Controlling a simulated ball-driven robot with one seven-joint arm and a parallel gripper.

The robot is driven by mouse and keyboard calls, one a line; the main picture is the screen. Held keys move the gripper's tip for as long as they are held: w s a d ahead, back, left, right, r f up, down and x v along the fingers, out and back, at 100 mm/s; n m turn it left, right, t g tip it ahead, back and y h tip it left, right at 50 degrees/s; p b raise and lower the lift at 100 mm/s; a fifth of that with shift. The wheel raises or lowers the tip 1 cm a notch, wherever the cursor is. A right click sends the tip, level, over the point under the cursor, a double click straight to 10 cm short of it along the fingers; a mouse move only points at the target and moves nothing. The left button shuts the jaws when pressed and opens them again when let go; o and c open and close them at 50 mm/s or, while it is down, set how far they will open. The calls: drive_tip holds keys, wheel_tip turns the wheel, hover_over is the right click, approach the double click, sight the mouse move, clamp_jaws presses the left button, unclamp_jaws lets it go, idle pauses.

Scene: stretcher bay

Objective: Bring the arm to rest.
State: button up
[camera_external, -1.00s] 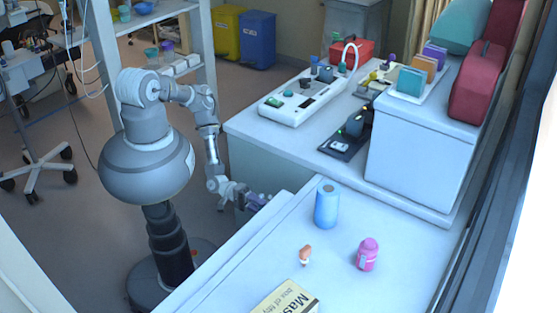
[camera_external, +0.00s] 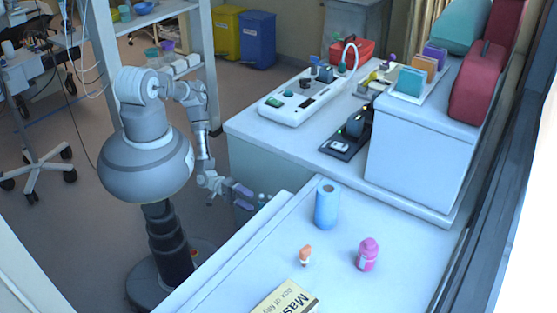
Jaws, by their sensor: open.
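My arm hangs down from my body at the left of the view, bent at the elbow. My gripper (camera_external: 246,195) is open, with purple-grey fingers pointing right. It is beside the left edge of the white counter (camera_external: 352,275), close to small bottles (camera_external: 262,199) in the gap between the counters. I see nothing held between the fingers, though they are small in the view.
On the near counter stand a blue roll (camera_external: 327,205), a pink bottle (camera_external: 367,254), a small orange-and-white item (camera_external: 305,255) and a mask box (camera_external: 286,298). The back counter (camera_external: 250,138) carries devices. A white shelf post (camera_external: 207,70) stands behind my arm.

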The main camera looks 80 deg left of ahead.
drive_tip(key=shift+v, duration=1.05)
